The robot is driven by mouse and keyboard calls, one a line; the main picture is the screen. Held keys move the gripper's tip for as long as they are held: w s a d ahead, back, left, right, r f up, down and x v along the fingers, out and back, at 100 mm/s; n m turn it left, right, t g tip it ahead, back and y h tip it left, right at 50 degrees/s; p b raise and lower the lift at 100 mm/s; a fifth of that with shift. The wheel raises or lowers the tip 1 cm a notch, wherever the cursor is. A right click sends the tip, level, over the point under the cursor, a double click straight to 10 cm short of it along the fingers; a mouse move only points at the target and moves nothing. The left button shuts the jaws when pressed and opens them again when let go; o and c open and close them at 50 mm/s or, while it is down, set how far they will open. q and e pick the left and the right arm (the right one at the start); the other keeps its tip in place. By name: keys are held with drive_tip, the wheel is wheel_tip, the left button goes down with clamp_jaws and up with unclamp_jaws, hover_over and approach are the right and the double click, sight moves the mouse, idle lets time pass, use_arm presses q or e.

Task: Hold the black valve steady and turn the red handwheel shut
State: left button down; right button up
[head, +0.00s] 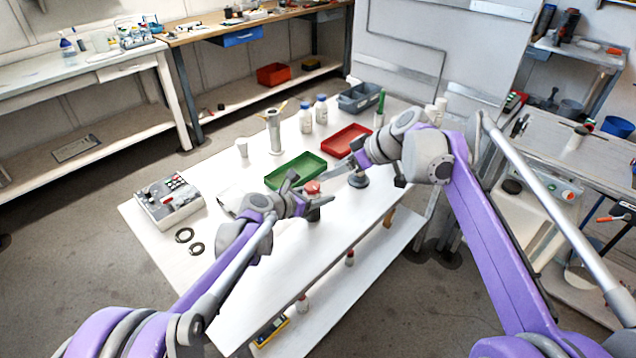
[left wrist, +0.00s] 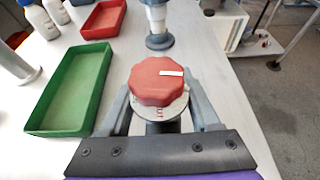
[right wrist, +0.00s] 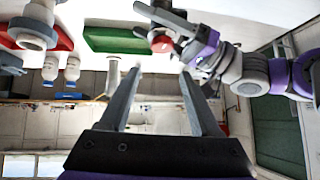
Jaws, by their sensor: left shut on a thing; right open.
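The red handwheel (left wrist: 158,82) has a white pointer mark on top and a pale marked collar below it. In the head view the handwheel (head: 313,187) shows just above my left gripper (head: 312,203). My left gripper is shut around the valve body below the wheel, one finger on each side. My right gripper (right wrist: 160,73) is open and empty, with a gap between its fingers. In the right wrist view the handwheel (right wrist: 161,43) lies beyond the fingertips, not touched by them.
A green tray (head: 296,171) and a red tray (head: 346,140) lie behind the valve. A grey post with a round base (head: 358,181) stands close to its right. A control box (head: 168,201) and two black rings (head: 190,241) are at left.

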sight(313, 186)
wheel_tip(313, 186, up, 4)
drive_tip(key=a+r+g+h, duration=0.1)
drive_tip(key=a+g+h, duration=0.1)
drive_tip(key=h, duration=0.2)
drive_tip(key=x, duration=1.2)
drive_tip(key=shift+s+d+f, duration=0.2)
drive_tip(key=shift+s+d, duration=0.1)
clamp_jaws()
drive_tip(key=shift+m, duration=0.4)
